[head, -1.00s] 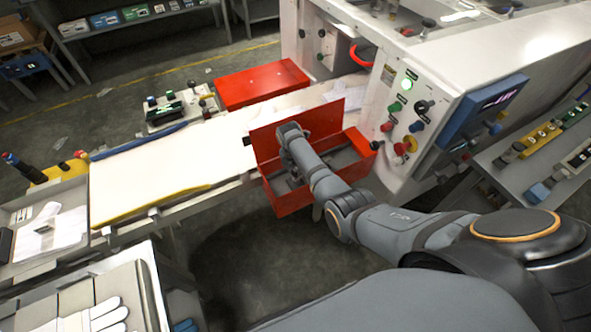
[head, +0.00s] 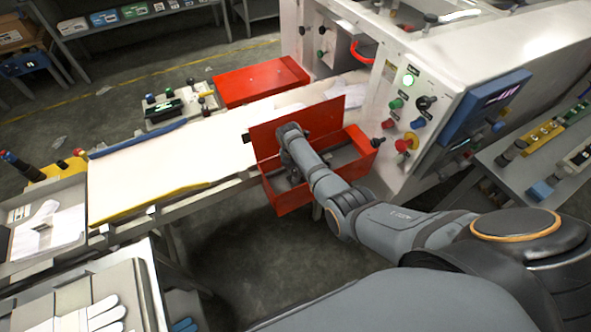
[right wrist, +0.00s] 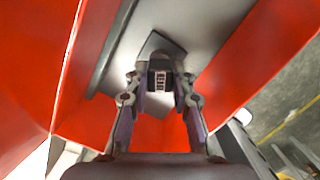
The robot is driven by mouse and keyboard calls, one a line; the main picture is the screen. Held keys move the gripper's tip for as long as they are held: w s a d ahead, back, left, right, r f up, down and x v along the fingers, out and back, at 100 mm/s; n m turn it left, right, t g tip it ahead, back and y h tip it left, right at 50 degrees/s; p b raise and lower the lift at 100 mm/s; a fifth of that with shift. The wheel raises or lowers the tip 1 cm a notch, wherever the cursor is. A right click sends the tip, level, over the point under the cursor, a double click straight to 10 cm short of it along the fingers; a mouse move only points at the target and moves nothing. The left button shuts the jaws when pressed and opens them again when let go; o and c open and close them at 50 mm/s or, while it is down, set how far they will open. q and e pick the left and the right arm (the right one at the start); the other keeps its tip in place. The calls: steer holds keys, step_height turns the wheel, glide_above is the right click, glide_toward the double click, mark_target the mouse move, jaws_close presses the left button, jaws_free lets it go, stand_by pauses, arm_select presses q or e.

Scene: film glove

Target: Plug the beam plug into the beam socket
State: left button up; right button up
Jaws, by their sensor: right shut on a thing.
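My right gripper (right wrist: 160,68) reaches down into the open red box in the right wrist view. Its fingers are closed on a small dark piece with a light slotted face (right wrist: 160,82), which I take to be the beam plug. A grey plate lies just behind it, between red walls. In the head view the right arm covers the fingertips and the held piece. The red box (head: 291,201) has its lid raised and a grey inside. I cannot pick out the beam socket with certainty. My left gripper is not in view.
A white machine with a control panel (head: 412,100) stands right of the box. A long pale belt table (head: 165,170) runs left behind it. A closed red cover (head: 262,82) lies beyond. Trays with white gloves (head: 90,318) are at lower left. Floor is open below the box.

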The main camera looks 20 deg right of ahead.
steer(key=shift+f, duration=0.3)
steer(key=o, duration=1)
steer(key=shift+r, duration=0.1)
steer(key=r, duration=0.4)
steer(key=a+r, duration=0.1)
steer(key=r, duration=0.2)
steer(key=s+r, duration=0.1)
steer(key=r, duration=0.3)
steer(key=shift+a+r, duration=0.2)
steer(key=shift+r, duration=0.15)
